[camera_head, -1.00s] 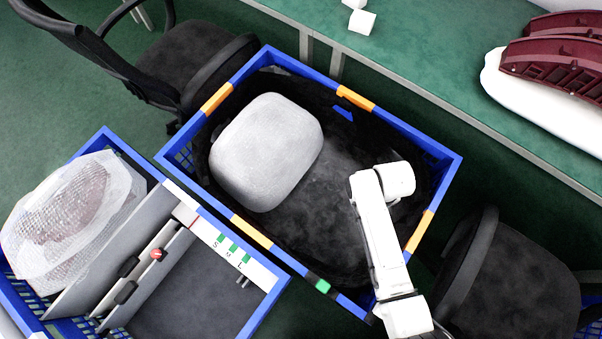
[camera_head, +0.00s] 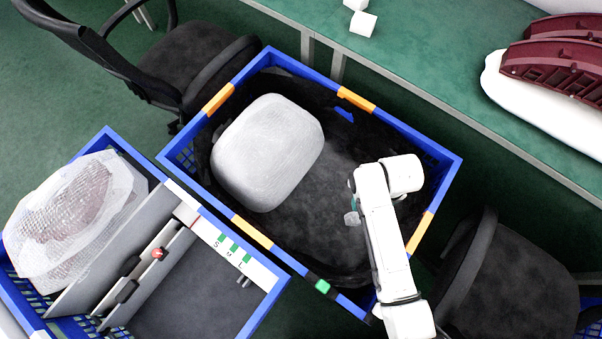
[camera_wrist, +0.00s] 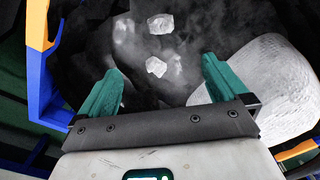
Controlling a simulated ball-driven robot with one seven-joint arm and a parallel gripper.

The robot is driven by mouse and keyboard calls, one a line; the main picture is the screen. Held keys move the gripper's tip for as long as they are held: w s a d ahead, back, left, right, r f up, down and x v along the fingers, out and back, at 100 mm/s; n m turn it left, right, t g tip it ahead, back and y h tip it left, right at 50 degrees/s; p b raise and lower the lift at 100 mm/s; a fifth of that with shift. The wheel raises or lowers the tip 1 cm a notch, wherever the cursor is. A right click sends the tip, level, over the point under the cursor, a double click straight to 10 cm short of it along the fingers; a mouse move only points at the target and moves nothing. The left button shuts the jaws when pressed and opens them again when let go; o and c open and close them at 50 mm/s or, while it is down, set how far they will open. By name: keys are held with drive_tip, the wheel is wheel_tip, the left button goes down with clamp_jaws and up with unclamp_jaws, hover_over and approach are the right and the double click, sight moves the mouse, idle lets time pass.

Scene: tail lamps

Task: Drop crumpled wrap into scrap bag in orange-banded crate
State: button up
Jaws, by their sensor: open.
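The orange-banded crate (camera_head: 357,99) is blue and lined with a black scrap bag (camera_head: 310,235), which also shows in the wrist view (camera_wrist: 215,30). My gripper (camera_wrist: 162,65) is open above the bag, its green fingers apart and touching nothing. Two small, pale, crumpled pieces of wrap show beyond the fingers: one (camera_wrist: 156,67) near the line between the fingertips, the other (camera_wrist: 160,23) farther off against the black bag. In the head view one pale piece (camera_head: 352,217) shows left of my arm, over the bag. I cannot tell whether the pieces rest or are in the air.
A large whitish bundle (camera_head: 268,150) fills the left part of the crate. A blue divided crate (camera_head: 107,137) with a bubble-wrapped lamp (camera_head: 75,205) stands at left. Chairs (camera_head: 508,280) flank the crate. A green table (camera_head: 440,70) with dark red lamps (camera_head: 555,65) is behind.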

wheel_tip(320, 180, up, 6)
drive_tip(key=shift+r, duration=0.2)
idle(0.5)
drive_tip(key=s+d+r+m, duration=0.1)
drive_tip(key=s+d+r, duration=0.2)
drive_tip(key=s, duration=0.4)
drive_tip(key=s+d+r+m+t, duration=0.1)
drive_tip(key=s+d+r, duration=0.3)
drive_tip(key=s, duration=0.4)
drive_tip(key=shift+s+d, duration=0.3)
drive_tip(key=shift+d, duration=0.1)
idle(0.8)
